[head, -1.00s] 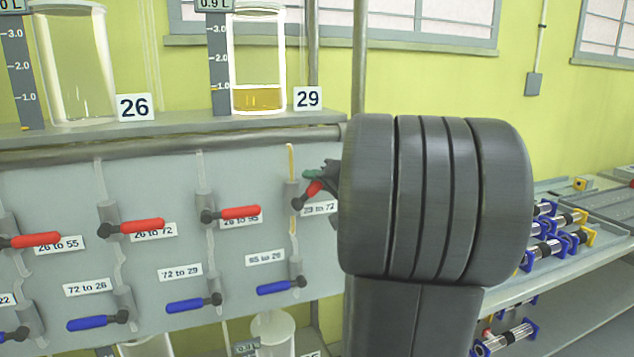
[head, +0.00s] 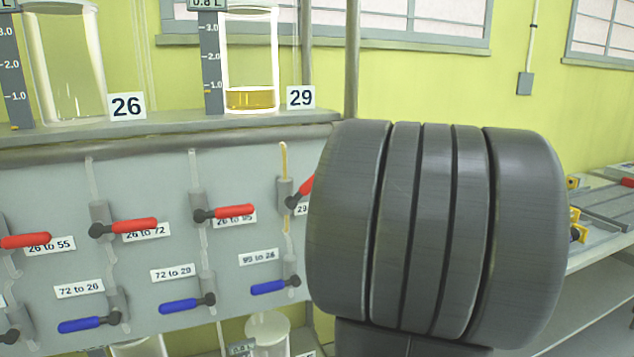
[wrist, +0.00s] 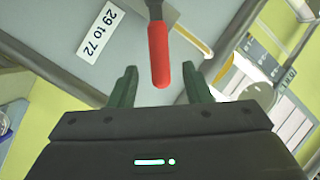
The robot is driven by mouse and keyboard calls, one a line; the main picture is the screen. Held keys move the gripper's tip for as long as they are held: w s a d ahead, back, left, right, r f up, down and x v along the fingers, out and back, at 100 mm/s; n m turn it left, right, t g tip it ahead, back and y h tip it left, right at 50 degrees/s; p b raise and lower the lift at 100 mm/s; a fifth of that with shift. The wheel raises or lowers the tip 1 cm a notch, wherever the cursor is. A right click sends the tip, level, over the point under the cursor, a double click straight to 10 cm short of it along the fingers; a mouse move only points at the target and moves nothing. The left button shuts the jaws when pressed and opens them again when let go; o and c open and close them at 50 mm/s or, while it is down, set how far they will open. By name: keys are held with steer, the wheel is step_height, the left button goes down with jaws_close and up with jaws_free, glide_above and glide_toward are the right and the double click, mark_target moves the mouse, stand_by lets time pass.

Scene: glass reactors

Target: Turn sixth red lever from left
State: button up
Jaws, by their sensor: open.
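The red lever (head: 305,188) of the valve labelled "29 to 72" slants up to the right, partly hidden behind my arm in the head view. In the wrist view its red handle (wrist: 159,55) reaches between the two green fingers of my gripper (wrist: 160,75). The gripper is open, with a gap on each side of the handle. My arm hides the gripper in the head view. Other red levers, such as "26 to 95" (head: 229,212), "26 to 72" (head: 133,227) and "26 to 55" (head: 27,241), lie roughly level to the left.
Blue levers (head: 187,306) sit in a lower row on the grey panel (head: 150,250). Glass vessel 29 (head: 249,60) holds a little yellow liquid on the shelf above, beside glass vessel 26 (head: 66,65). A side bench (head: 612,240) stands at the far right.

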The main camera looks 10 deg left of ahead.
steer(key=f+v, duration=0.1)
steer(key=v, duration=0.5)
steer(key=shift+d+r, duration=0.25)
steer(key=shift+r, duration=0.25)
steer(key=shift+s, duration=0.15)
